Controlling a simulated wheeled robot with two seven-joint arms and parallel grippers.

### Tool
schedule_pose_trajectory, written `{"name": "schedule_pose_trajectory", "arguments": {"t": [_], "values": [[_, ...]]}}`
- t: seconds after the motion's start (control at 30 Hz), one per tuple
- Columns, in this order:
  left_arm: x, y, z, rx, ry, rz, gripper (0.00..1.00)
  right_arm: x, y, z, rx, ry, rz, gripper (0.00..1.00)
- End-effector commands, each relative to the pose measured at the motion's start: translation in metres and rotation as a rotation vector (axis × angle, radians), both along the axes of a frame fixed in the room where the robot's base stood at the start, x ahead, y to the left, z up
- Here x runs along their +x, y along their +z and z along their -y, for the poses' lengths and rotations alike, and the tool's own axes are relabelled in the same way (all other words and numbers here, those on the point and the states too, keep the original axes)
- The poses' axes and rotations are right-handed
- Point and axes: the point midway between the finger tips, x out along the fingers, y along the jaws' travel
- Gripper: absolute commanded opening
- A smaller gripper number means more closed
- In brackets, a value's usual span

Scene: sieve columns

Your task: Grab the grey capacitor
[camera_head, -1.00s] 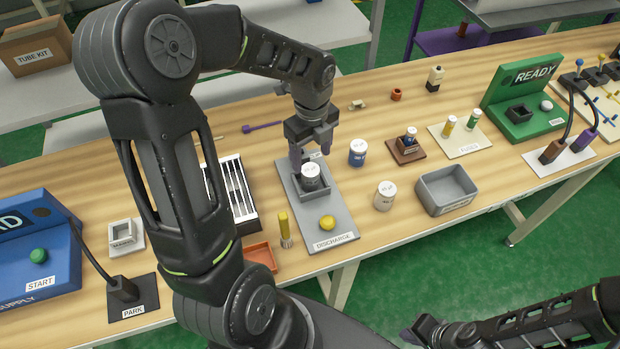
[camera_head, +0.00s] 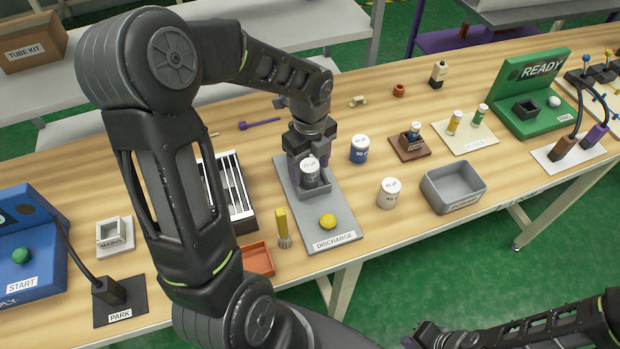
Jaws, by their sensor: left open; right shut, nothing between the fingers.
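The grey capacitor (camera_head: 310,177), with a white top, stands upright in a grey holder (camera_head: 325,188) on the discharge plate (camera_head: 341,222). My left gripper (camera_head: 311,167) is open and points down at the capacitor from behind. Its fingers are close to the capacitor's two sides; I cannot tell whether they touch it. My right gripper (camera_head: 424,334) is shut and empty at the bottom edge, away from the table top.
A yellow button (camera_head: 327,221) is on the discharge plate. A blue can (camera_head: 359,149) and a white can (camera_head: 387,193) stand to its right, near a grey bin (camera_head: 453,188). An orange tray (camera_head: 257,259) and a yellow-handled brush (camera_head: 282,228) are at the front left.

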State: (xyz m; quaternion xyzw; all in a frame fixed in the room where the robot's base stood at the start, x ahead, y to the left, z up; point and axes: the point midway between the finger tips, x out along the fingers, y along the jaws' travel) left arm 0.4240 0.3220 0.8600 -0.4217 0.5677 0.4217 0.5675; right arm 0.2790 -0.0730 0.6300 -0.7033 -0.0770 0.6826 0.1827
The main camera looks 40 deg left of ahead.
Motion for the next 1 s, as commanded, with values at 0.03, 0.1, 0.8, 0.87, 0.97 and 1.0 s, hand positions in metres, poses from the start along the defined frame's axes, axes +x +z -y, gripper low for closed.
{"name": "schedule_pose_trajectory", "arguments": {"t": [0.03,0.1,0.8,0.87,0.97,1.0], "values": [[0.0,0.0008,-0.0001,0.0,0.0,0.0,0.65,0.0001,0.001,-0.0001,0.0,0.0,0.0,0.0],[0.0,0.0012,0.0,0.0,0.0,0.0,0.65,0.0001,0.0014,-0.0001,0.0,0.0,0.0,0.0],[0.0001,0.0012,0.0001,0.0,0.0,0.0,0.44,0.0002,0.0013,0.0,0.0,0.0,0.0,0.0],[0.0001,0.0012,0.0001,0.0,0.0,0.0,0.39,0.0002,0.0013,0.0,0.0,0.0,0.0,0.0],[0.0001,0.0012,0.0001,0.0,0.0,0.0,0.31,0.0002,0.0013,0.0,0.0,0.0,0.001,0.0],[0.0001,0.0012,0.0001,0.0,0.0,0.0,0.28,0.0002,0.0013,0.0,0.0,0.0,0.001,0.0]]}}
